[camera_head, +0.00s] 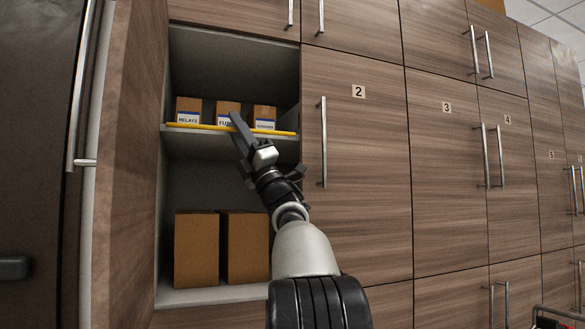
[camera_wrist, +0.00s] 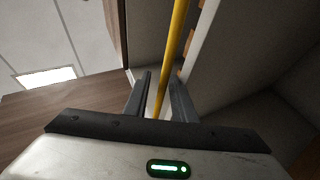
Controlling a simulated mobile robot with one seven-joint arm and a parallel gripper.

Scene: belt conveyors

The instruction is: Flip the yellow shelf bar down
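The yellow shelf bar (camera_head: 195,126) runs along the front edge of the upper shelf in the open cabinet, in front of several small boxes. My gripper (camera_head: 236,120) reaches up to the middle of the bar and hides a short part of it. In the wrist view the yellow bar (camera_wrist: 177,40) runs down between the two fingers of my gripper (camera_wrist: 160,82). The fingers are apart, with visible gaps beside the bar, so the gripper is open around it. Contact with the bar cannot be told.
Small labelled boxes, such as the relays box (camera_head: 187,105), stand behind the bar. Two larger brown boxes (camera_head: 197,250) stand on the lower shelf. The open cabinet door (camera_head: 130,170) is at the left; closed door 2 (camera_head: 360,170) is at the right.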

